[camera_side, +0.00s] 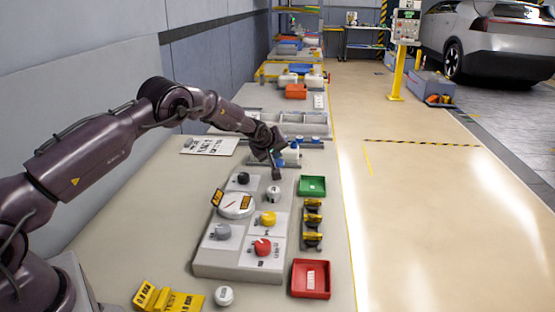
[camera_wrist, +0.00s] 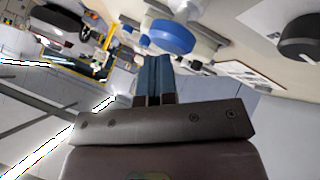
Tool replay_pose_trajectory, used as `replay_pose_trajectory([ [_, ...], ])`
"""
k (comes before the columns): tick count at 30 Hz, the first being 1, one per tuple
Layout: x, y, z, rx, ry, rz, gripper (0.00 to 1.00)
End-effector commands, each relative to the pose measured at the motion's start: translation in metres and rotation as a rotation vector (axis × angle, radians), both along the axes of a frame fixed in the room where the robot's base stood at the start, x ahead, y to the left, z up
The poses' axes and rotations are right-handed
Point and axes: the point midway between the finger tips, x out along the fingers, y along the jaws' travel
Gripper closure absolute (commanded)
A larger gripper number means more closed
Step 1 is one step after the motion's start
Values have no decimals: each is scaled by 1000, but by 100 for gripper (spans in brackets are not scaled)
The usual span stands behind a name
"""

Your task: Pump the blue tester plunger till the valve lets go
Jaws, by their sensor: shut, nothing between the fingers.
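No contact between fingers and cap can be made out. In the side view, a blue-topped white part (camera_side: 293,147) stands close beside the gripper, partly hidden by it. The panel carries a round gauge (camera_side: 236,206); its reading is too small to tell.
The panel has black (camera_side: 243,178), white (camera_side: 273,191), yellow (camera_side: 268,219), grey (camera_side: 223,232) and red (camera_side: 262,246) knobs. A green tray (camera_side: 312,186), yellow-and-black clips (camera_side: 312,222) and a red tray (camera_side: 311,280) line its right side. Yellow signs (camera_side: 166,300) stand at the front.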

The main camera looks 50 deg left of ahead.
Motion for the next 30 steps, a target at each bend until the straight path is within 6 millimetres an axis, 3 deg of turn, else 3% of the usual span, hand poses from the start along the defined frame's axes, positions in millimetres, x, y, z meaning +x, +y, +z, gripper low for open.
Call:
replay_pose_trajectory([
  [30,-1,0,-15,-2,5,1,100],
])
